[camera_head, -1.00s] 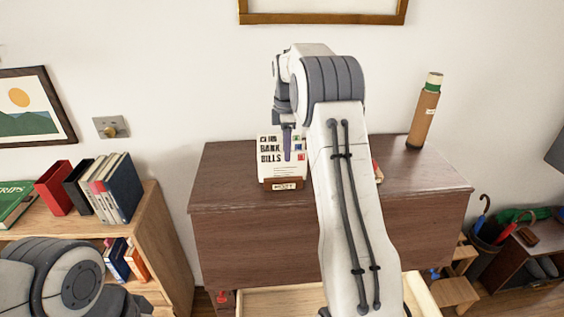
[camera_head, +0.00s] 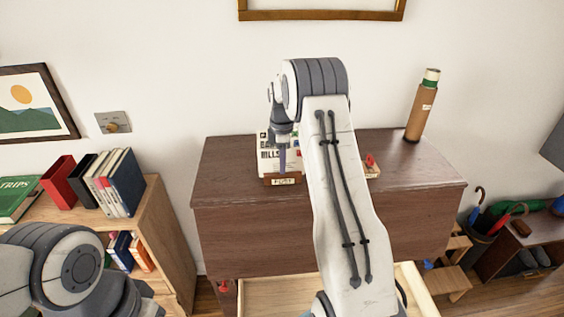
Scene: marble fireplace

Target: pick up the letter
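Letters or cards with printed words (camera_head: 266,160) stand upright in a small wooden holder (camera_head: 282,180) on top of the dark brown cabinet (camera_head: 420,178). Which of them is the letter I cannot tell. My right gripper (camera_head: 282,160) points down in front of the cards, just above the holder, and covers part of them. Only a narrow finger shows, so its opening is hidden, and I see nothing clearly held. My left arm shows at the lower left, with its gripper out of view.
A cardboard tube (camera_head: 421,110) stands at the cabinet's back right. A small red item (camera_head: 371,162) lies right of my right arm. An open drawer (camera_head: 275,292) juts out below. A bookshelf (camera_head: 160,225) is at left, an umbrella stand (camera_head: 484,224) at right.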

